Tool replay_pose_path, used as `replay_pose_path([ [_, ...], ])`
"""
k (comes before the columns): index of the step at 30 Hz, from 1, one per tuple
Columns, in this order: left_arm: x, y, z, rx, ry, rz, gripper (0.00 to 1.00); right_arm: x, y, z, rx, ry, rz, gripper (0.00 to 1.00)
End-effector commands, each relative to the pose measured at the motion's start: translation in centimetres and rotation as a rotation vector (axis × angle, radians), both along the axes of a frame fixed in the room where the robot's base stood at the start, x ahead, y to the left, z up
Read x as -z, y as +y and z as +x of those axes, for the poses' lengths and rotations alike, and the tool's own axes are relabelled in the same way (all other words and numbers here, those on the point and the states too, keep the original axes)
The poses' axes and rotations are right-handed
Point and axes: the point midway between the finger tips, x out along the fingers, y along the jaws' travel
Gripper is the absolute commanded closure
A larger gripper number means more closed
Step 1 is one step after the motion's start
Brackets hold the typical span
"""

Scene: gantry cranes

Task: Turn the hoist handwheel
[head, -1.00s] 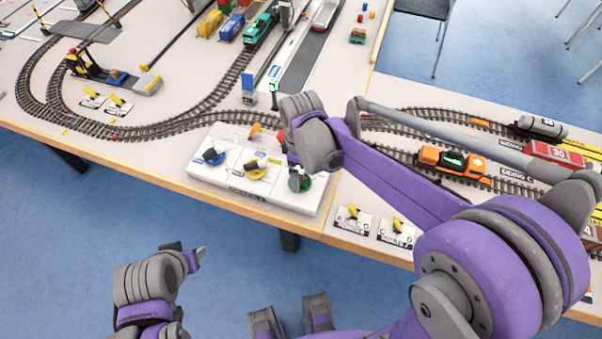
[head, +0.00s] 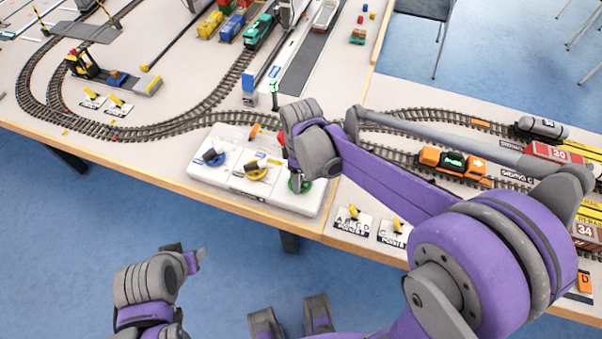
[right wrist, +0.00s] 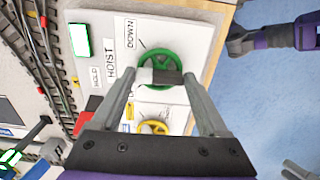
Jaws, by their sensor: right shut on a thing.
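The hoist handwheel is a green wheel (right wrist: 180,57) on a white panel, beside labels reading HOIST, DOWN and HOLD in the right wrist view. In the head view the wheel (head: 304,187) shows only partly, below my right gripper (head: 297,180). My right gripper (right wrist: 160,77) is shut on the handwheel, with a finger on each side of a grey block across the wheel. My left gripper (head: 185,252) is low at the left, off the table and over the floor. Its jaw gap is not clear.
A yellow wheel (head: 257,170) and a blue wheel (head: 211,157) share the panel (head: 225,183) near the table's front edge. Curved track (head: 190,127) runs behind it. An orange locomotive (head: 452,161) stands at the right. Yellow levers (head: 398,226) sit right of the panel.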

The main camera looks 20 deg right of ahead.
Motion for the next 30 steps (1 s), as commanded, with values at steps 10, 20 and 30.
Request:
replay_pose_path([
  [10, 0.20, 0.00, -0.04, 0.000, 0.001, 0.000, 0.50, -0.01, 0.01, 0.00, 0.091, 0.000, 0.000, 0.78],
  [20, 0.63, 0.00, -0.13, 0.000, 0.002, 0.000, 0.50, -0.01, 0.07, -0.06, 0.354, 0.000, 0.000, 0.78],
  [30, 0.95, 0.00, -0.18, 0.000, 0.004, 0.000, 0.50, -0.03, 0.14, -0.10, 0.637, -0.001, -0.001, 0.78],
])
